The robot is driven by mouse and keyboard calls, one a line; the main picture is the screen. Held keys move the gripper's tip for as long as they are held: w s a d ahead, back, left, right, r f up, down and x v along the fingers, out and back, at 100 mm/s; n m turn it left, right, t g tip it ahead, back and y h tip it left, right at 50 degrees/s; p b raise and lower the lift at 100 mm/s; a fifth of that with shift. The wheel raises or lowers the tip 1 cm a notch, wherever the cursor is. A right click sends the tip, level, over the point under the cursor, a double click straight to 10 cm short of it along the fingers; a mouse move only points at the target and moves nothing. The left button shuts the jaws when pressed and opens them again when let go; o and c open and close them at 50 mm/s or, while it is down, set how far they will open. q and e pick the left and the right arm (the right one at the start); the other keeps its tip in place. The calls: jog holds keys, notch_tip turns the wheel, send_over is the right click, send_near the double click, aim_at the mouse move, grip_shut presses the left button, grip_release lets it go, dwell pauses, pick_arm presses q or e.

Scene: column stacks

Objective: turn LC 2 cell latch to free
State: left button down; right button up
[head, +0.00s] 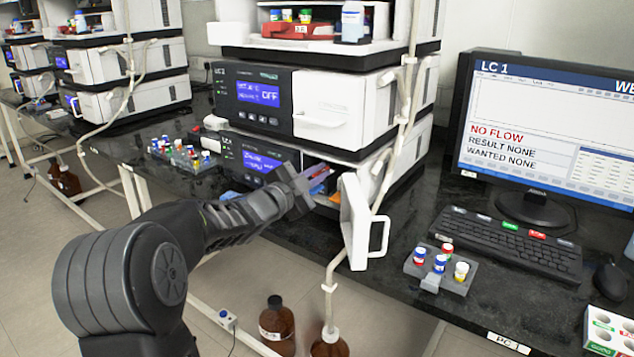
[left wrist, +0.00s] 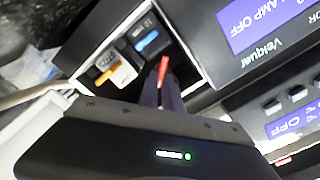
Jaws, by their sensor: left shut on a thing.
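The lower unit of the middle stack has its white door (head: 356,220) swung open at its right end. My left gripper (head: 316,178) reaches into that opening. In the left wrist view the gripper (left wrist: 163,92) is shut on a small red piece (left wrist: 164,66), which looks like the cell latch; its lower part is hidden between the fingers. Inside the bay, a white block with an orange mark (left wrist: 108,75) and a dark block with a blue mark (left wrist: 147,42) sit beyond the fingertips. The latch's exact setting cannot be told. My right gripper is not in view.
Above, a unit's display (head: 258,92) ends in OFF. A rack of vials (head: 182,155) stands left of the stack, and a grey vial rack (head: 440,268) stands right of the door. A keyboard (head: 505,240) and monitor (head: 550,130) are farther right. Brown bottles (head: 277,325) stand below the bench.

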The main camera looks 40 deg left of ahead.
pick_arm(q)
jog(key=shift+d+f+m+b, duration=0.1)
jog(key=shift+f+m+b, duration=0.15)
jog(key=shift+m+b, duration=1.5)
jog(key=shift+d+f+m+b, duration=0.1)
jog(key=shift+f+m+b, duration=0.1)
jog(key=shift+m+b, duration=1.55)
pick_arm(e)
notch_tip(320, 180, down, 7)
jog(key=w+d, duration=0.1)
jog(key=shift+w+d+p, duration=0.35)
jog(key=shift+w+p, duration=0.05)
pick_arm(q)
jog(key=shift+m, duration=0.5)
jog(key=c, duration=1.5)
grip_release()
jog(key=shift+c, duration=0.2)
